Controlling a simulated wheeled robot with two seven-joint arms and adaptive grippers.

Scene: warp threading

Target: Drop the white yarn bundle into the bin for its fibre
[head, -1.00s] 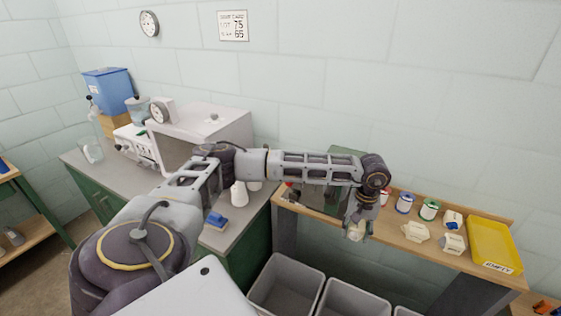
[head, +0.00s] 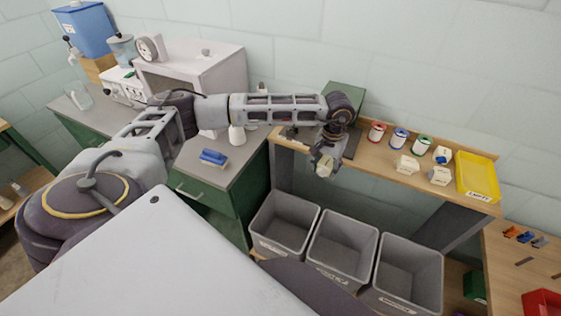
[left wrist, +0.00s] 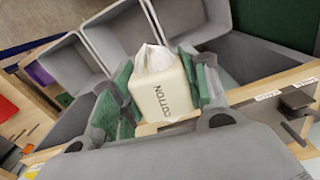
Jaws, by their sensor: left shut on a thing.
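My left gripper (head: 326,160) is shut on the white yarn bundle (head: 324,169). In the left wrist view the bundle is a cream block with a white top (left wrist: 162,92), marked COTTON, between green finger pads. In the head view it hangs at the shelf's front edge, above and behind the bins. Three open grey bins stand side by side: the left bin (head: 262,238), the middle bin (head: 325,262) and the right bin (head: 392,292). Their front labels are too small to read. The bins look empty. My right gripper is not in view.
The wooden shelf (head: 380,165) carries red, blue and green-banded spools, several pale blocks and a yellow tray (head: 477,178). A grey-topped counter (head: 225,180) with a blue-topped brush (head: 214,157) stands left. A side table (head: 520,265) with a red container is at right.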

